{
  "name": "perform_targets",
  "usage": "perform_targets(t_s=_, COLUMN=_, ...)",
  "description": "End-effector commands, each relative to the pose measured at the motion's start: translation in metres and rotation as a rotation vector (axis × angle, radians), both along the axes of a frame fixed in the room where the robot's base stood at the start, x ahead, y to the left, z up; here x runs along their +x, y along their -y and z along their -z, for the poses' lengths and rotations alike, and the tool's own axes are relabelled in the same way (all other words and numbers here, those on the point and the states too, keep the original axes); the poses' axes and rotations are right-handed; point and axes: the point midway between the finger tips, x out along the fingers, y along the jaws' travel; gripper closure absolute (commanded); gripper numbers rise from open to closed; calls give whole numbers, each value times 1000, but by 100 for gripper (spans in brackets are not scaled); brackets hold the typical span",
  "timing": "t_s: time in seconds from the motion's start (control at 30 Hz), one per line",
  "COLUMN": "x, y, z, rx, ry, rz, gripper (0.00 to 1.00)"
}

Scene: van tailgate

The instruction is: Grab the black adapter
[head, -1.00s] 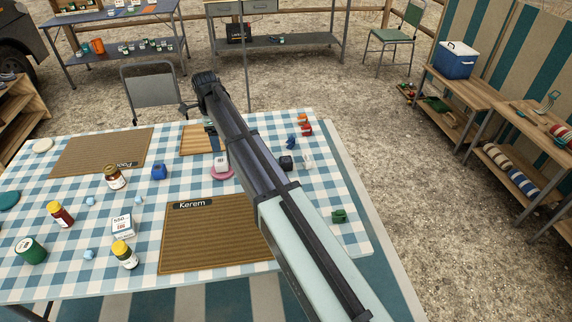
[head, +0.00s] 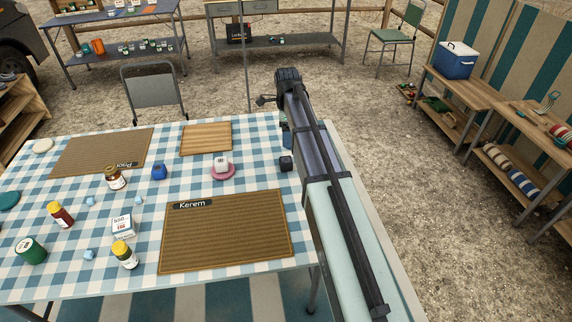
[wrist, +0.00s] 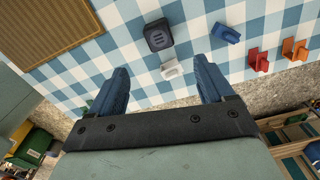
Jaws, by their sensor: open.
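The black adapter (head: 286,163) is a small dark block on the checked cloth, just left of my arm in the head view. It also shows in the wrist view (wrist: 158,36), at the top middle with light slots on its face. My gripper (wrist: 161,66) is open and empty, its two blue fingers spread apart. In the wrist view the adapter lies beyond the fingertips, roughly in line with the gap between them, with clear space between. In the head view my arm hides most of the gripper.
A white piece (wrist: 171,69) lies close to the adapter, nearer the gap between my fingers. Blue (wrist: 226,33), red (wrist: 258,60) and orange (wrist: 294,49) pieces lie to the right. A brown mat (head: 225,236) lies left of my arm.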

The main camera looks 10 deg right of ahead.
Motion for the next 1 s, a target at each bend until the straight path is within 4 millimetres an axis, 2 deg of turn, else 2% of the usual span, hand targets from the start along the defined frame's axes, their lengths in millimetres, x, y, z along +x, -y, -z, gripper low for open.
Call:
perform_targets(t_s=0.03, x=-5, y=-1, z=1, rx=0, ry=-1, rz=-40, gripper=19)
perform_targets(t_s=0.2, x=-4, y=-1, z=1, rx=-1, ry=-3, rz=-142, gripper=19)
perform_targets(t_s=0.37, x=-4, y=-2, z=8, rx=-1, ry=-5, rz=-180, gripper=19)
perform_targets(t_s=0.8, x=-4, y=-2, z=71, rx=-1, ry=-5, rz=-179, gripper=19)
perform_targets(t_s=1.0, x=-3, y=-2, z=85, rx=-1, ry=-4, rz=-179, gripper=19)
